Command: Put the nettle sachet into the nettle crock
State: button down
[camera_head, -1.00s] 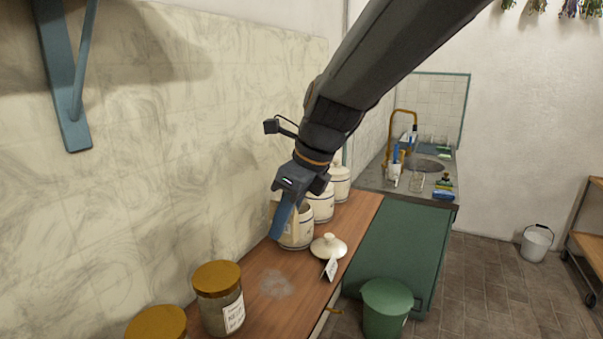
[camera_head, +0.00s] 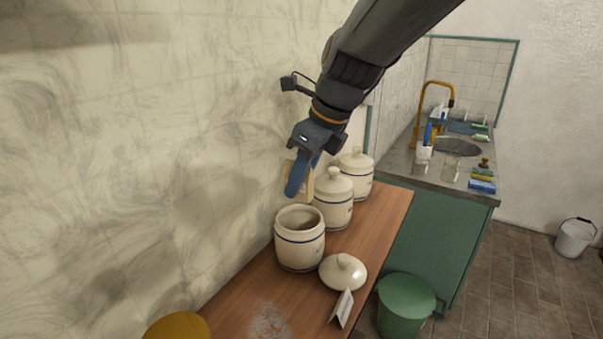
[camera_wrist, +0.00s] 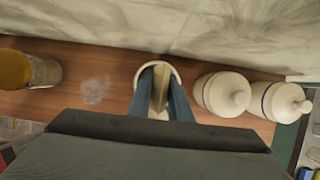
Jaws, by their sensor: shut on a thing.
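My gripper (camera_head: 299,180) has blue fingers and is shut on a flat tan sachet (camera_head: 308,186), mostly hidden behind the fingers in the head view. In the wrist view the sachet (camera_wrist: 157,98) stands edge-on between the fingers (camera_wrist: 160,90). An open cream crock with a blue band (camera_head: 299,244) stands on the wooden counter, its mouth uncovered. In the wrist view the crock's rim (camera_wrist: 139,75) shows around and beneath the fingers. In the head view the fingertips appear above and behind its rim. I cannot read a label on the crock or the sachet.
Two lidded crocks (camera_head: 333,200) (camera_head: 356,176) stand behind the open one. A loose lid (camera_head: 343,272) and a small white card (camera_head: 342,308) lie at its right. A jar with an orange lid (camera_head: 177,328) is near.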

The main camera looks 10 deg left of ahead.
aim_at(299, 199)
jog(key=shift+f+b, duration=1.85)
jog(key=shift+b, duration=0.65)
jog(key=shift+f+p, duration=0.35)
jog(key=shift+f, duration=0.1)
jog(key=shift+p, duration=0.6)
jog(key=c, duration=1.5)
grip_release()
jog(key=shift+c, duration=0.2)
jog(key=shift+r, duration=0.2)
